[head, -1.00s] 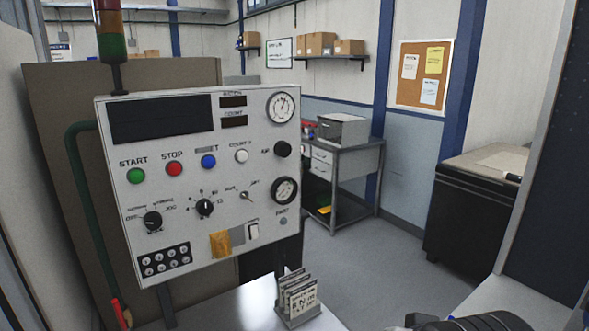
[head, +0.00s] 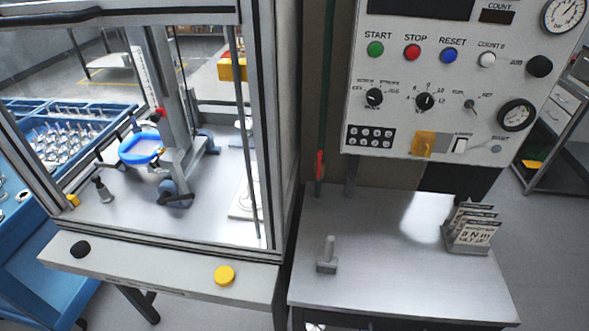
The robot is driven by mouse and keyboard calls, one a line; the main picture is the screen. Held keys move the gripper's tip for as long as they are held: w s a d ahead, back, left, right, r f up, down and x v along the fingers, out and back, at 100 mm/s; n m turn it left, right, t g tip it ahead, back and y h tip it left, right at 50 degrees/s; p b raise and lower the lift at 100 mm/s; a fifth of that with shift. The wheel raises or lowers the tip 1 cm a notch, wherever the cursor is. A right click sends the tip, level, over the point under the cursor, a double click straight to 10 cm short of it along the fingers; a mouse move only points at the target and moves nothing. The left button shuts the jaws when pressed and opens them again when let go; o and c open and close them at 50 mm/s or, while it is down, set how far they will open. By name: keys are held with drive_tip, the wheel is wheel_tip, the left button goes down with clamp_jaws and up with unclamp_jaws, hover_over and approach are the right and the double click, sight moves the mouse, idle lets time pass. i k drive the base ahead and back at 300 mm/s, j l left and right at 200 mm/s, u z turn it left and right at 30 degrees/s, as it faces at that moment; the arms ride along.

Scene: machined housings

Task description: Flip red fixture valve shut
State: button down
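A red lever handle (head: 320,165) sits low on the green vertical pipe (head: 328,90), between the glazed enclosure and the control panel. The handle looks upright, in line with the pipe. Its valve body is too small to make out. A small red part (head: 160,113) also shows on the upright fixture inside the enclosure; I cannot tell what it is. My gripper is not in view.
The white control panel (head: 370,60) stands right of the pipe. Below it, a metal table (head: 390,270) carries a small grey T-shaped piece (head: 327,256) and a card holder (head: 470,240). The enclosure's front ledge (head: 150,268) has black and yellow buttons. Table space between the items is clear.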

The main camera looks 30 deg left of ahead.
sight(319, 153)
drive_tip(key=u, duration=1.25)
drive_tip(key=l+u, duration=0.2)
drive_tip(key=i, duration=0.05)
